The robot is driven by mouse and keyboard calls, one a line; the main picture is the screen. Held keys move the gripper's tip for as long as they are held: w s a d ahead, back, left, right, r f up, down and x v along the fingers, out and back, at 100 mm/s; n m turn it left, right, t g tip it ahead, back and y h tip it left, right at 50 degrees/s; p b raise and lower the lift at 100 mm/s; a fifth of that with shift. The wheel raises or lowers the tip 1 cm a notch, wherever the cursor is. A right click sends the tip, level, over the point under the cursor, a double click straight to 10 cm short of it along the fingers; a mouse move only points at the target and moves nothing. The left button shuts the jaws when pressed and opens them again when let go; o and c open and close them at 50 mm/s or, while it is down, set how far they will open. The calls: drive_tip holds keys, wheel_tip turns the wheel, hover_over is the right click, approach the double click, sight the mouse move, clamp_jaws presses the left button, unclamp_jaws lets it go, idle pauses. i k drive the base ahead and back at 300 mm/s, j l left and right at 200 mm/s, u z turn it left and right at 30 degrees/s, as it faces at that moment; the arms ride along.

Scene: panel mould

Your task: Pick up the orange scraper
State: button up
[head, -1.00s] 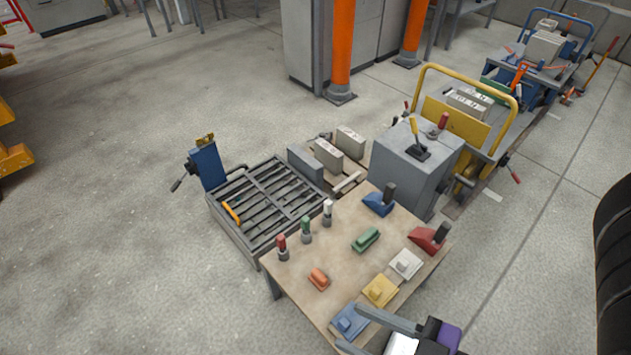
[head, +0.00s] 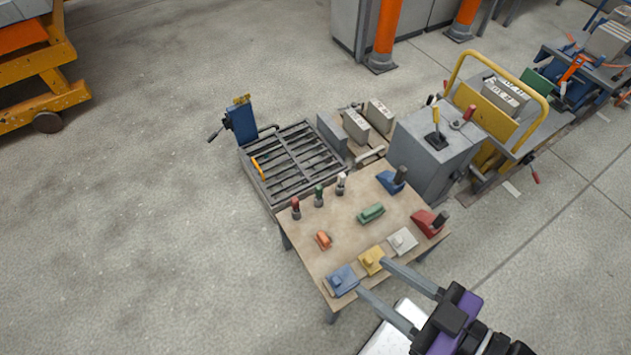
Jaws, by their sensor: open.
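The orange scraper (head: 323,240) looks like a small orange block with a raised grip. It lies on the left part of the tan table (head: 335,215), clear of the tools around it. The fingertips appear near the yellow float (head: 372,259) and the blue float (head: 341,280). The scraper is beyond the fingertips, up and to the left. Nothing hides it.
Red (head: 296,208), green (head: 319,196) and white (head: 341,183) upright handles line the table's back left edge. A green block (head: 371,212), a white float (head: 402,240), and blue (head: 391,180) and red (head: 430,222) tools share the table. A slatted metal frame (head: 292,160) stands behind.

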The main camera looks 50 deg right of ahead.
sight(321, 238)
drive_tip(key=k+l, duration=0.7)
drive_tip(key=k, duration=0.25)
